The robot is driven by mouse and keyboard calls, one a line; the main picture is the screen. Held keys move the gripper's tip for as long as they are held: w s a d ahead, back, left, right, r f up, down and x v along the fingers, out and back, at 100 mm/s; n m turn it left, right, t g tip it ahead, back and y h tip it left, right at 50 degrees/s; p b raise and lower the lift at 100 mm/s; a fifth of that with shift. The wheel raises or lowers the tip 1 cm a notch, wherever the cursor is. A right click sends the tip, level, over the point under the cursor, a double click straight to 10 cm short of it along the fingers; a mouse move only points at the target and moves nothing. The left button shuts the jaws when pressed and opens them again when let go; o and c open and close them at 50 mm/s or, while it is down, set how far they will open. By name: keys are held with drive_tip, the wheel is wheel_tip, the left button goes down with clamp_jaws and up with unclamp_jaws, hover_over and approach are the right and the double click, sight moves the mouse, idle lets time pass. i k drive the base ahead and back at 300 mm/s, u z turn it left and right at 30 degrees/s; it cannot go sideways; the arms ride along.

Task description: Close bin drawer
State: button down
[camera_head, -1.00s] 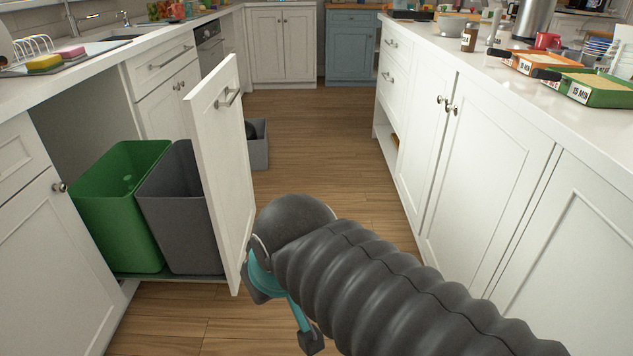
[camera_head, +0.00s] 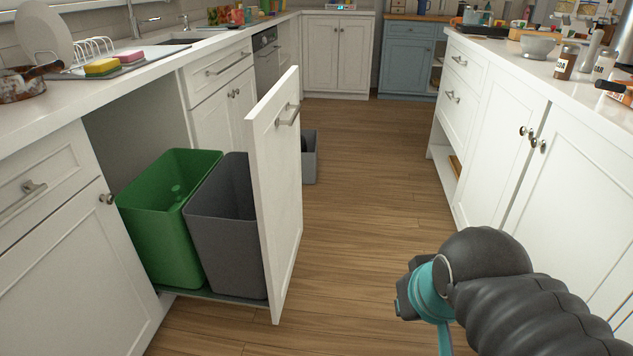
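The bin drawer stands pulled out from the left cabinet run. Its white front panel (camera_head: 283,195) with a metal handle (camera_head: 288,114) faces the aisle. Behind the panel sit a green bin (camera_head: 163,225) and a dark grey bin (camera_head: 222,230) on the drawer's base. A green bottle-like item shows in the green bin. My arm reaches in from the lower right. The teal wrist part of my arm is to the right of the panel, apart from it. My gripper's fingertips are not clearly visible, so its opening cannot be told.
A grey box (camera_head: 309,157) stands on the floor beyond the panel. The wooden floor (camera_head: 370,200) between panel and right cabinets (camera_head: 505,160) is clear. The left counter holds sponges (camera_head: 102,68), a dish rack and a pan (camera_head: 25,82).

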sight(235, 237)
drive_tip(key=i, duration=1.05)
drive_tip(key=u, duration=0.6)
